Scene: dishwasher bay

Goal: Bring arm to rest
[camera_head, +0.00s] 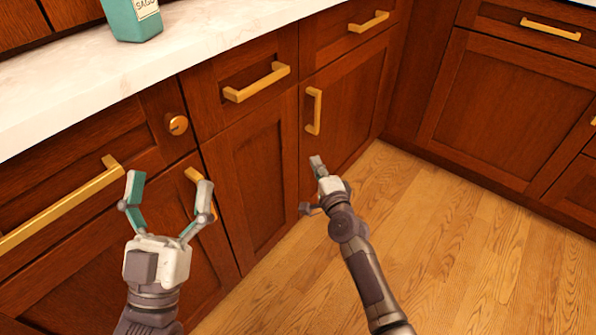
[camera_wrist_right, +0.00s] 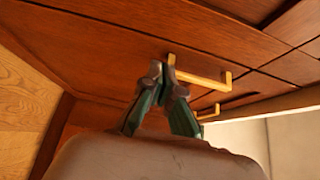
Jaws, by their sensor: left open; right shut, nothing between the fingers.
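My left gripper (camera_head: 168,200) is open and empty at the lower left of the head view, in front of the wooden cabinet doors. My right gripper (camera_head: 317,163) is in the middle of the head view, below a vertical gold door handle (camera_head: 314,111). In the right wrist view its fingertips (camera_wrist_right: 157,70) meet, with nothing between them. There a gold handle (camera_wrist_right: 200,78) lies just past the fingertips; I cannot tell whether they touch it.
A white marble counter (camera_head: 210,35) runs above the cabinets and carries a teal container (camera_head: 133,18). More gold handles (camera_head: 257,82) and a round knob (camera_head: 178,124) stick out from the fronts. The wooden floor (camera_head: 460,250) at the right is clear.

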